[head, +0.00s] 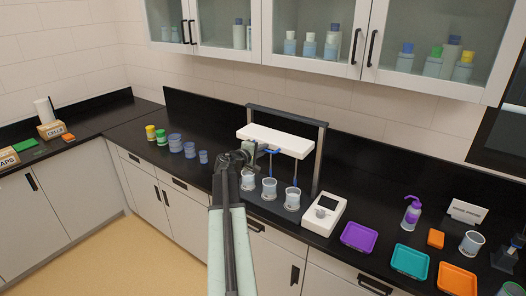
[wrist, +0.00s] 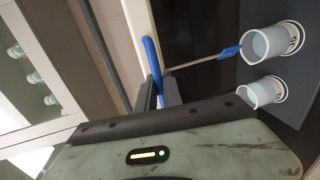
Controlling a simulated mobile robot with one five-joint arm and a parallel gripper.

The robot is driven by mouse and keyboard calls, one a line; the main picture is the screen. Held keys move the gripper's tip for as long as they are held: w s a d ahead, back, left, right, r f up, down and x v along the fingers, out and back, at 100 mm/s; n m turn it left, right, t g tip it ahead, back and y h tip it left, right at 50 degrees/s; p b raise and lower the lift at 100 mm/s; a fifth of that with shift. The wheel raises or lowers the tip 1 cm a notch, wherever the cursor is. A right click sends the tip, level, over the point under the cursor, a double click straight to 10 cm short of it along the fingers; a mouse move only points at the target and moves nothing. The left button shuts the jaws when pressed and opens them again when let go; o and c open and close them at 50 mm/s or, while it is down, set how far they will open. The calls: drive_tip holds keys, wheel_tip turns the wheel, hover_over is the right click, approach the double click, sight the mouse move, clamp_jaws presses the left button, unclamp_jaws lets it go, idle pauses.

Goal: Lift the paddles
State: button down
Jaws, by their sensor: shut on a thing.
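My gripper (head: 252,152) is at the front left of the white stirrer head (head: 275,140). In the wrist view, my gripper's dark fingers (wrist: 160,92) are shut on a blue handle (wrist: 151,58). Thin metal paddle rods (head: 295,172) hang under the head above the beakers. One blue paddle (wrist: 230,52) shows in the wrist view on its rod, just clear of a beaker's mouth. Three white-blue beakers stand in a row below, left (head: 248,181), middle (head: 269,189) and right (head: 292,199). The other paddles are hidden or too small to tell.
A dark upright frame (head: 318,160) carries the head. A white control box (head: 324,214) stands right of the beakers. Purple (head: 359,237), teal (head: 410,261) and orange (head: 457,279) trays lie further right. Several jars (head: 175,142) stand left. Wall cabinets (head: 320,40) hang above.

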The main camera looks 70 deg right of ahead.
wheel_tip(320, 180, up, 4)
drive_tip(key=shift+w+d+r+p, duration=0.1)
drive_tip(key=shift+p, duration=1.05)
drive_tip(key=c, duration=1.5)
unclamp_jaws()
